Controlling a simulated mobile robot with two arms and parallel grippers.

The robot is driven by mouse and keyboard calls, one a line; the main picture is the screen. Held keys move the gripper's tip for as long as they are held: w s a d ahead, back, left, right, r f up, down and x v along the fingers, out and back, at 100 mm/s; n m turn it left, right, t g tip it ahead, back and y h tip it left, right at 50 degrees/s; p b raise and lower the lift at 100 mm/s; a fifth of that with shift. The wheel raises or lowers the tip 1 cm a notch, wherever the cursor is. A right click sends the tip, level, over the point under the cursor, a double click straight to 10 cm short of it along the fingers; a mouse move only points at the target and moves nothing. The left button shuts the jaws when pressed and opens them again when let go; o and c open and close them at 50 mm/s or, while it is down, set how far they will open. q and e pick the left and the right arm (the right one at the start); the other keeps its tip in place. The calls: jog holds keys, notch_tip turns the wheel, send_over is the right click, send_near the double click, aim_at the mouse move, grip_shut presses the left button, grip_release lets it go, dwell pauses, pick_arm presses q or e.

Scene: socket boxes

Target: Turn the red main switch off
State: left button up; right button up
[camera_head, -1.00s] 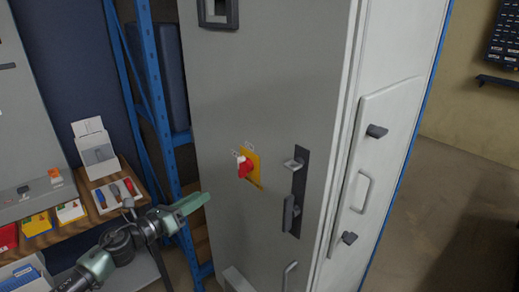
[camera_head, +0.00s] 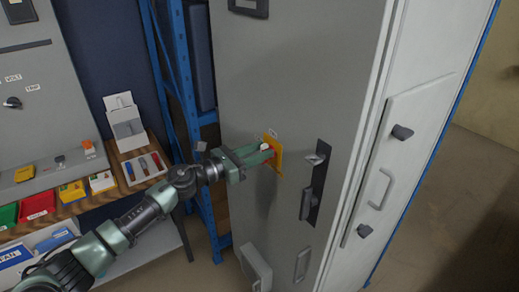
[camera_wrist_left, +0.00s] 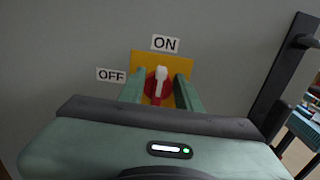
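The red main switch (camera_wrist_left: 151,86) sits on a yellow plate (camera_wrist_left: 180,64) on the grey cabinet door. Its white-tipped handle points up toward the ON label (camera_wrist_left: 165,43). The OFF label (camera_wrist_left: 111,75) is to its left. In the head view the yellow plate (camera_head: 273,141) is partly hidden by my left gripper (camera_head: 262,155). My left gripper is open, with one finger on each side of the switch in the wrist view. I cannot tell whether the fingers touch it. My right gripper is not in view.
A dark door handle (camera_head: 308,200) stands out right of the switch. A blue rack (camera_head: 184,80) is left of the cabinet. A wooden shelf (camera_head: 86,204) with bins and tools is further left.

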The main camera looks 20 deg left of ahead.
pick_arm(q)
grip_shut()
jog(key=n, duration=0.4)
jog(key=n+p, duration=0.1)
jog(key=n, duration=0.1)
jog(key=shift+w+a, duration=0.3)
jog(key=shift+a, duration=0.1)
jog(key=n+p, duration=0.1)
jog(key=n, duration=0.3)
jog(key=f+n+p, duration=0.1)
jog(key=n, duration=0.3)
jog(key=n+p, duration=0.1)
jog(key=n, duration=0.3)
jog(key=shift+w+a+f, duration=0.2)
jog(key=shift+a+f, duration=0.05)
jog(key=shift+a, duration=0.05)
